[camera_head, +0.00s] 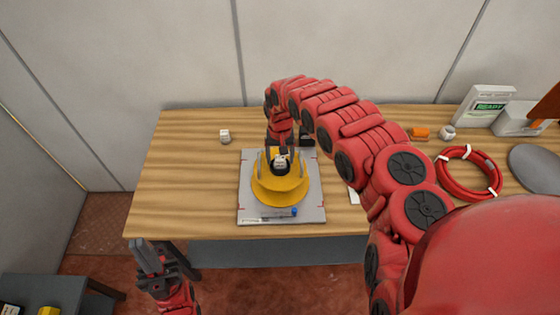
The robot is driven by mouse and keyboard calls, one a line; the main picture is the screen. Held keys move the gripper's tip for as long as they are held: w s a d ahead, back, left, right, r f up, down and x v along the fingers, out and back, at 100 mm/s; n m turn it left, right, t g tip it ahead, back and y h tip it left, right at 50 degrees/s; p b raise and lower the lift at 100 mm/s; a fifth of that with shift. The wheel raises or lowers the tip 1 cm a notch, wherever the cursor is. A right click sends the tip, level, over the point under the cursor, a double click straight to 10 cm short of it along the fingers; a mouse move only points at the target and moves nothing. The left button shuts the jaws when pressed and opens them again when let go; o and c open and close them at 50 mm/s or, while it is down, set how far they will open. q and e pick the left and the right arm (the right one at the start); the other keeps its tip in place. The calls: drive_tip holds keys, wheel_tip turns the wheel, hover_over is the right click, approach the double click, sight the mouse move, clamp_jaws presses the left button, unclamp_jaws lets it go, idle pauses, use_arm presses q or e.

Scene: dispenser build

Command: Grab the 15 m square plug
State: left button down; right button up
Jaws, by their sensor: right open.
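A small pale block (225,136) sits on the wooden table, left of the grey mat; it may be a plug, but its markings are too small to read. A yellow round stepped dispenser part (280,190) stands on the mat. A small whitish piece with a dark mark (280,162) shows at its dark centre. My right gripper (281,153) is open and points down over that centre, with its fingers around or just behind the whitish piece; contact is unclear. My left gripper (152,258) is off the table's front left corner, with no object visible in it.
The grey mat (312,214) carries a slim tool with a blue end (293,211). To the right are an orange block (420,132), a white round piece (447,132), a red coil (441,172) and a white box with a green label (487,104). The table's left part is mostly clear.

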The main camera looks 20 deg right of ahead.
drive_tip(key=shift+f, duration=0.1)
drive_tip(key=shift+c, duration=0.3)
clamp_jaws()
idle(0.4)
